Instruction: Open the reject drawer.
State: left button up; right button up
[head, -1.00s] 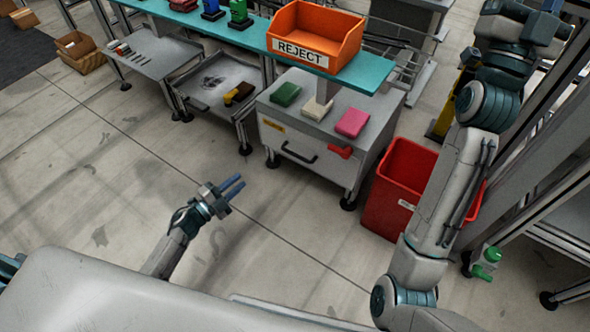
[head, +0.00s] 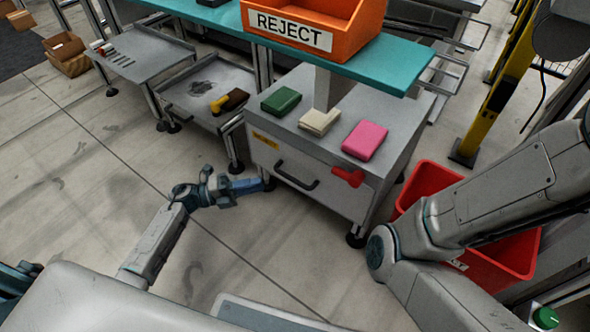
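The grey drawer cabinet (head: 325,212) stands under the teal shelf. Its drawer front looks flush and shut, with a black bar handle (head: 297,177) and a red latch or knob (head: 348,177) to the right of it. A yellow label sits at the front's upper left. My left gripper (head: 262,185) is low at the left of the drawer front, its blue fingers pointing right toward the handle. It appears apart from the handle; the fingers overlap in this view, so their gap is unclear. My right arm is at the right; its gripper is out of view.
An orange REJECT bin (head: 318,27) stands on the teal shelf (head: 390,75). Green (head: 281,100), cream (head: 319,122) and pink (head: 365,140) items lie on the cabinet top. A red bin (head: 424,180) stands right of the cabinet, partly behind my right arm. Floor in front is clear.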

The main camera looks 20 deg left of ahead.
aim_at(291, 177)
pick_arm(q)
jog(key=shift+b+x, duration=1.8)
jog(key=shift+x, duration=3.5)
jog(key=shift+r, duration=0.1)
grip_shut()
